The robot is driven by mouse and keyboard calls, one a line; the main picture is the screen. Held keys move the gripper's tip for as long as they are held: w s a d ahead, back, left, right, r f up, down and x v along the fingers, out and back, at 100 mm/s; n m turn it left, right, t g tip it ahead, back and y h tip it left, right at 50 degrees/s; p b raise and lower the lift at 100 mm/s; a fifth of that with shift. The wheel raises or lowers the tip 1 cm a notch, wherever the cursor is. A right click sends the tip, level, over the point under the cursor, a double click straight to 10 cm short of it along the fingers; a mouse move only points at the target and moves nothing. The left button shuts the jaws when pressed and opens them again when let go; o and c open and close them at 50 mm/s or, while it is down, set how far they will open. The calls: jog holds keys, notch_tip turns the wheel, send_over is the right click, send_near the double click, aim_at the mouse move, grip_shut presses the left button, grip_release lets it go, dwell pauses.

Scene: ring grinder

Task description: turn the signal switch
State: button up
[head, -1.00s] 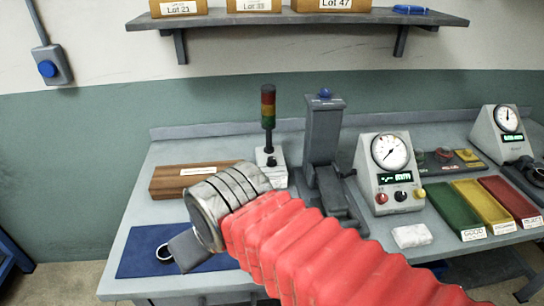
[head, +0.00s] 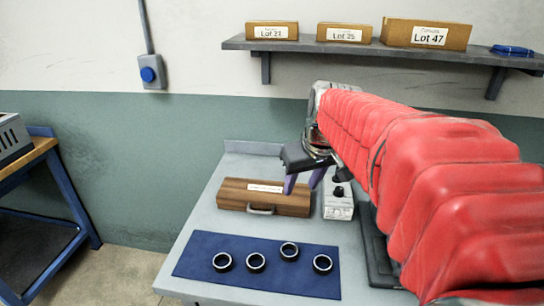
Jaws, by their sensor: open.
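The signal switch is a black knob (head: 338,191) on a small light-grey box (head: 338,211) at the back of the bench, right of the wooden case. My gripper (head: 303,182) is open, its two purple fingers pointing down just left of the knob in the picture. Nothing is between the fingers. I cannot tell how far the fingers are from the knob in depth. The coloured signal lamp above the box is hidden behind my red-sleeved arm.
A wooden case (head: 265,196) with a handle stands left of the switch box. Several dark rings (head: 289,251) lie on a blue mat (head: 210,246) in front. A shelf (head: 300,46) with boxes hangs above. A blue wall button (head: 148,74) is at left.

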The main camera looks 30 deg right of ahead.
jog(key=w+d, duration=0.4)
jog(key=d, duration=0.7)
jog(key=m, duration=0.1)
send_near(339, 188)
jog(key=v, duration=0.5)
jog(key=shift+w+r, duration=0.15)
jog(key=shift+r, duration=0.1)
jog(key=x, duration=1.3)
jog(key=shift+f, duration=0.45)
jog(key=shift+c, duration=0.4)
